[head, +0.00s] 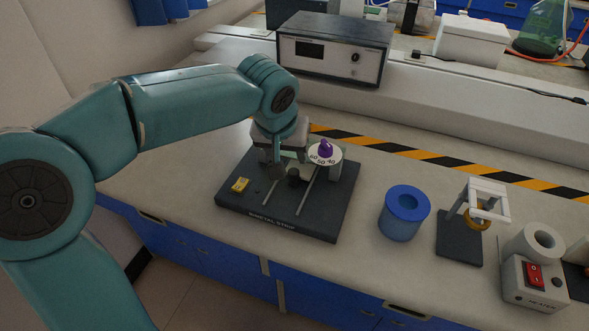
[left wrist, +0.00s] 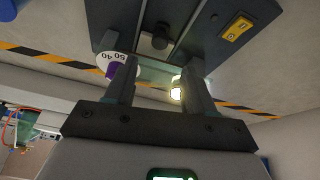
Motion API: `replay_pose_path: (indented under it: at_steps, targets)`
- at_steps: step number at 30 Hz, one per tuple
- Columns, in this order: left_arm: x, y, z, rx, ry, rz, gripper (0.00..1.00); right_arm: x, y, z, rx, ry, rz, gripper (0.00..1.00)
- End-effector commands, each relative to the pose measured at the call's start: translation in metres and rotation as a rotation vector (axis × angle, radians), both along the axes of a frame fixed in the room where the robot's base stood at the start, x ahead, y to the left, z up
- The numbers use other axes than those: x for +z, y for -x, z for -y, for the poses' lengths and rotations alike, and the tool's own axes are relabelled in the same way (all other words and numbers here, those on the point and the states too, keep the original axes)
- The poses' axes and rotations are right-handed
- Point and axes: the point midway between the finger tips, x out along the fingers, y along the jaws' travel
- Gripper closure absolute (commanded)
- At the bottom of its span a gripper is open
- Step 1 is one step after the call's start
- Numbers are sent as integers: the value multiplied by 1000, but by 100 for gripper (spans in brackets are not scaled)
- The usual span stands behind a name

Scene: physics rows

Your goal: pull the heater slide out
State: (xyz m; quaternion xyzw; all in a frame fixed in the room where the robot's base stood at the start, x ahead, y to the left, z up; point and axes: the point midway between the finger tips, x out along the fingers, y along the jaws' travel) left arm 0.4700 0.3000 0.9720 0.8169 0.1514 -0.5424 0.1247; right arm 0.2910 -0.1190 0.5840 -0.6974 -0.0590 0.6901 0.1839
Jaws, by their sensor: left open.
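The dark bimetal strip base (head: 250,205) lies on the bench in the head view. Two pale rails run along its top, with a small black knob (head: 294,177) between them, which I take to be the heater slide's. In the left wrist view the knob (left wrist: 159,37) shows beyond the fingertips. My left gripper (head: 285,168) is over the base, open and pointing down. In the left wrist view its fingers (left wrist: 160,62) are apart, with a glassy strip and a glowing light behind them. Contact with the knob cannot be told. My right gripper is out of view.
A white dial with a purple knob (head: 325,149) stands close right of my left gripper. A yellow block (head: 240,185) sits on the base. A blue cylinder (head: 404,213), a small stand (head: 460,238) and a box marked HEATER (head: 535,283) stand to the right.

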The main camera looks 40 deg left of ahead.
Motion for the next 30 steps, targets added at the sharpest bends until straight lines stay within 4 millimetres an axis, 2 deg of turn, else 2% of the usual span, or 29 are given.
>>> replay_pose_path:
  at_steps: [1, 3, 10, 16, 24, 25, 27, 30]
  targets:
    - [-15, -4, -2, 1, 1, -6, 46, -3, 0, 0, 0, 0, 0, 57]
    - [-30, -10, -3, 1, 1, -6, 46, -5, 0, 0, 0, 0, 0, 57]
    - [-69, -28, -7, 1, 2, -4, 46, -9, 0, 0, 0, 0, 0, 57]
    - [-84, -36, -9, 1, 2, 0, 46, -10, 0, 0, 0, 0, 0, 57]
    - [-85, -38, -9, 1, 1, 0, 46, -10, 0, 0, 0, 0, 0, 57]
    - [-85, -38, -9, 1, 1, 0, 49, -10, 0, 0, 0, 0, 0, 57]
    - [-85, -38, -9, 1, 1, 0, 72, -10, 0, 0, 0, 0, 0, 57]
    - [-85, -38, -9, 1, 1, 0, 100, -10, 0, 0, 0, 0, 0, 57]
